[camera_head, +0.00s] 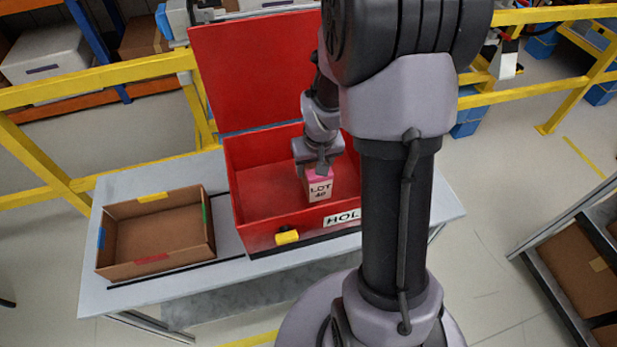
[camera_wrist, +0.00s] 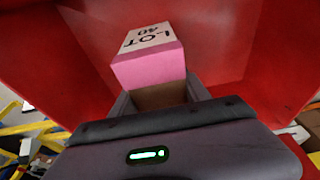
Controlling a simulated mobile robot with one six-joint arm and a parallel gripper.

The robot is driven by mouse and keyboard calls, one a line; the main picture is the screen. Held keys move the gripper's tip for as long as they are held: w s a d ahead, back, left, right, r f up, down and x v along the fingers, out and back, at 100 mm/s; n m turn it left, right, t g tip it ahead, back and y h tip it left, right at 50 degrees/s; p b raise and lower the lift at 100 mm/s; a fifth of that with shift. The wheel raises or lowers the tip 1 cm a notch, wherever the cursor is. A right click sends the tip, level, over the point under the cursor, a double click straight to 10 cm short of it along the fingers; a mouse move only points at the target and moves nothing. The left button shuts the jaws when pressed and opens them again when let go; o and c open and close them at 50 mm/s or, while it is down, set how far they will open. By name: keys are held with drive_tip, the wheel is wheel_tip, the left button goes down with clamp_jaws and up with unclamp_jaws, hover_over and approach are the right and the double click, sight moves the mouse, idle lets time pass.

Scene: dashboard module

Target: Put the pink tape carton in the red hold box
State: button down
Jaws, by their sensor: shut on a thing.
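The pink tape carton (camera_head: 319,186) has a white label reading "LOT 40". My gripper (camera_head: 317,166) is shut on it and holds it inside the open red hold box (camera_head: 254,229). The carton also shows in the wrist view (camera_wrist: 148,68), between the fingers of my gripper (camera_wrist: 160,98). Red walls of the hold box (camera_wrist: 225,40) surround it there. The box's lid (camera_head: 255,70) stands open at the back. A "HOLD" label, partly hidden by my arm, is on the front wall. I cannot tell whether the carton touches the box floor.
An open brown cardboard box (camera_head: 155,232) with coloured tape marks stands left of the hold box on the grey table (camera_head: 95,290). A yellow latch (camera_head: 287,237) sits on the hold box's front. Yellow rails (camera_head: 100,70) run behind the table. My arm hides the box's right part.

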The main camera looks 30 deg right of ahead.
drive_tip(key=x, duration=0.2)
drive_tip(key=s+b+x, duration=0.1)
drive_tip(key=x, duration=0.1)
drive_tip(key=shift+a+f+b, duration=0.2)
drive_tip(key=shift+f+b, duration=0.1)
drive_tip(key=shift+f, duration=0.05)
drive_tip(key=shift+s+r, duration=0.1)
drive_tip(key=shift+r, duration=0.1)
drive_tip(key=shift+f, duration=0.25)
drive_tip(key=c, duration=0.5)
unclamp_jaws()
drive_tip(key=shift+r, duration=0.1)
drive_tip(key=p+v, duration=0.4)
drive_tip(key=v, duration=0.8)
drive_tip(key=shift+r+p, duration=0.15)
drive_tip(key=shift+p, duration=0.25)
drive_tip(key=s+a+r+t+y, duration=0.1)
drive_tip(key=s+a+r, duration=0.3)
drive_tip(key=a+r, duration=0.1)
drive_tip(key=s+a+r+t+y, duration=0.1)
drive_tip(key=s+a+r, duration=0.4)
drive_tip(key=a+r, duration=0.1)
drive_tip(key=s+a+r+m+t, duration=0.1)
drive_tip(key=s+a+r, duration=0.3)
drive_tip(key=a+r, duration=0.2)
drive_tip(key=shift+s+a+y, duration=0.4)
drive_tip(key=shift+a, duration=0.25)
